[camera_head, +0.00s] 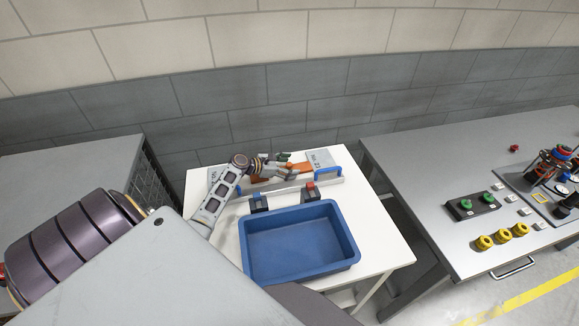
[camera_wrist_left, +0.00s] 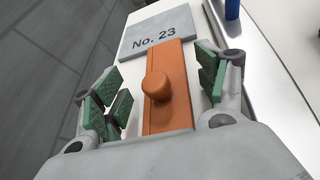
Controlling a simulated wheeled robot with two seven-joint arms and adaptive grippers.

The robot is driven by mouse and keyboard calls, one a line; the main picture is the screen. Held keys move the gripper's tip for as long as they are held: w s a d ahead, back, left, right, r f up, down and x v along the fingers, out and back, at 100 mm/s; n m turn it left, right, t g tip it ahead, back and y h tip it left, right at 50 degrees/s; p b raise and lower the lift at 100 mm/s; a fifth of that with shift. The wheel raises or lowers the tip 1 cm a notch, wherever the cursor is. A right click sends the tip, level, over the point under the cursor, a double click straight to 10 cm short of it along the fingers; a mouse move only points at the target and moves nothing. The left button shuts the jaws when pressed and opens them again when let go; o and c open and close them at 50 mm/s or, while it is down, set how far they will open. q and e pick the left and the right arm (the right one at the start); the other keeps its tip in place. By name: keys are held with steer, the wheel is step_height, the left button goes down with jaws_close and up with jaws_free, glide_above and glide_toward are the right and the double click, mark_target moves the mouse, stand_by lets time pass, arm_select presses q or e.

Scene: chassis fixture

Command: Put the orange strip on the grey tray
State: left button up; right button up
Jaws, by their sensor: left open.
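The orange strip (camera_head: 304,169) lies flat on the white table. In the left wrist view the strip (camera_wrist_left: 178,62) has a round orange knob, and its far end meets the grey plate marked No. 23 (camera_wrist_left: 160,33). My left gripper (camera_head: 284,168) is open over the strip. In the left wrist view its green-padded fingers (camera_wrist_left: 163,88) stand on either side of the knob, apart from it. The long grey tray (camera_head: 329,184) with a blue handle lies just in front of the strip in the head view, partly behind my arm. My right gripper is not in view.
A blue bin (camera_head: 350,246) stands on the white table (camera_head: 381,235), in front of the tray. Small dark blocks (camera_head: 311,192) sit between them. A second grey table (camera_head: 425,190) at right holds green, yellow and other parts.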

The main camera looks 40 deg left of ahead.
arm_select(q)
steer(key=shift+v, duration=3.65)
